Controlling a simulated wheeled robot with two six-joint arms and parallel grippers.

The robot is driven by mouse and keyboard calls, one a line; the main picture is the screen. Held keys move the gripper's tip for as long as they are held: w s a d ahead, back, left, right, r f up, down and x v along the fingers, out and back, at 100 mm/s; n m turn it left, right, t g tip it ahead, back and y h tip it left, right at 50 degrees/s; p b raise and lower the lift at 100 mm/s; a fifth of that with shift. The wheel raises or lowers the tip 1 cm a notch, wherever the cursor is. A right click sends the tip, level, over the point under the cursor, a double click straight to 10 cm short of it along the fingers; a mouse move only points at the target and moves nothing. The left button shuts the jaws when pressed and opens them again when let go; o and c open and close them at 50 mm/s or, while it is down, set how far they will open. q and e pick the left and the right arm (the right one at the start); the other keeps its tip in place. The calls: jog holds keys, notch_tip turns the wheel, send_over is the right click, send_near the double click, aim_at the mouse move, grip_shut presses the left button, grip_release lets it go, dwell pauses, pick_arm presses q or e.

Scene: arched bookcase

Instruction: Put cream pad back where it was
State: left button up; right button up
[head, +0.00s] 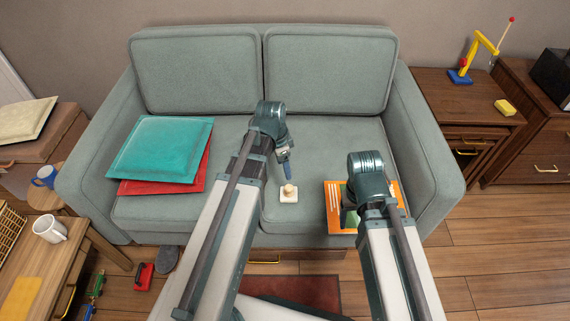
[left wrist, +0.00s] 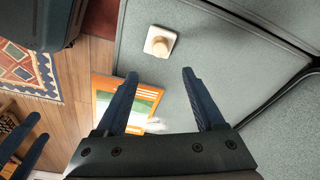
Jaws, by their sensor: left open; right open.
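A flat cream pad (head: 24,119) lies on a brown chest at the far left of the head view, well away from both grippers. My left gripper (head: 286,172) is above the middle of the sofa seat, pointing down; in the left wrist view its two fingers (left wrist: 160,95) are apart with nothing between them. My right gripper (head: 348,215) is over the orange book at the right of the seat. It is open, and its fingers are partly hidden by its own wrist. A small cream square piece with a rounded wooden knob (head: 289,191) sits on the seat just below my left gripper.
A teal cushion (head: 161,148) lies on a red one (head: 190,186) on the left seat. The orange book (head: 333,215) also shows in the left wrist view (left wrist: 104,98). A white mug (head: 50,229) and a blue mug (head: 44,176) stand at the left. The sofa's back seat is clear.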

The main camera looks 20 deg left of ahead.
pick_arm(q)
jog(key=s+d+n+g+y, duration=0.1)
jog(key=s+d+n, duration=0.5)
jog(key=s+d, duration=0.6)
jog(key=shift+s+y, duration=0.55)
jog(key=shift+y, duration=0.35)
notch_tip(320, 180, up, 26)
jog(key=p, duration=2.6)
jog(key=shift+r, duration=0.25)
